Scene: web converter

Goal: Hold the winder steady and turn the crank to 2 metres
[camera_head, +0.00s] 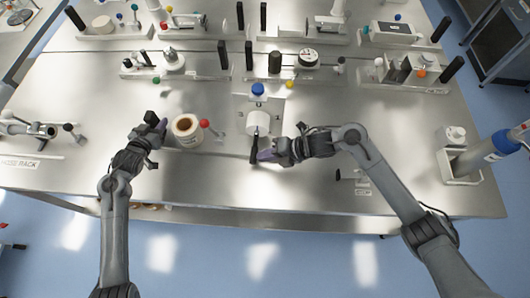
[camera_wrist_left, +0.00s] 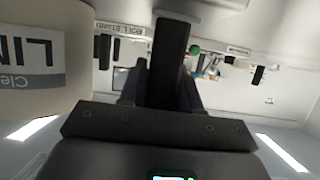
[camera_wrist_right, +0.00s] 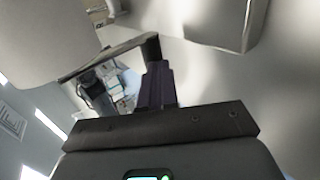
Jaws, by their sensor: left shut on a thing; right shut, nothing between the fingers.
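My left gripper (camera_head: 160,124) is shut on an upright black post (camera_wrist_left: 168,60) beside a cream roll with a brown core (camera_head: 184,127). The roll's printed label shows large in the left wrist view (camera_wrist_left: 35,50). A white roll (camera_head: 258,122) sits on a stand with a blue knob (camera_head: 257,89) at the middle of the table. A dark crank-like bar (camera_head: 254,148) extends from its front. My right gripper (camera_head: 262,154) is shut and empty right at this bar. In the right wrist view, the bar's bent end (camera_wrist_right: 151,46) meets the fingertips; contact is unclear.
Several fixtures line the back, including a dial gauge (camera_head: 308,57). A hose rack (camera_head: 35,130) is at the left edge, and a bottle holder (camera_head: 462,165) at the right. The front strip is mostly clear.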

